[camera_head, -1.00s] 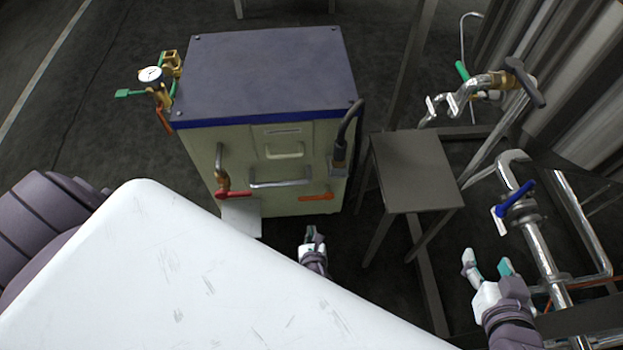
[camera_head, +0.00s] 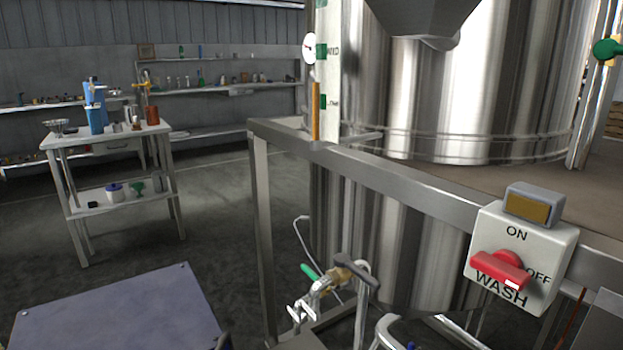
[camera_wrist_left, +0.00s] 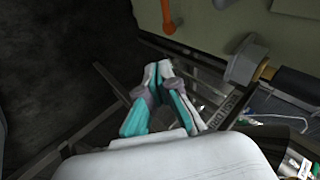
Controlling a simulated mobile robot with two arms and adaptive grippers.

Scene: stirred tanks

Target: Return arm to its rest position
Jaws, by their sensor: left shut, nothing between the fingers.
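My left gripper (camera_wrist_left: 160,78) shows in the left wrist view. Its white and teal fingers come together at the tips and hold nothing. It hangs over dark floor and metal framing, just beside a pale cabinet wall (camera_wrist_left: 205,35) with an orange handle (camera_wrist_left: 167,17). I cannot tell whether it touches anything. Neither of my arms nor grippers shows in the head view, so the right gripper is out of sight.
In the head view, a WASH switch box (camera_head: 525,255) with a red knob sits on a metal frame rail (camera_head: 400,178) before a steel tank (camera_head: 475,90). The cabinet's dark top (camera_head: 120,315) is at lower left. A white cart (camera_head: 110,135) stands behind, with open floor between.

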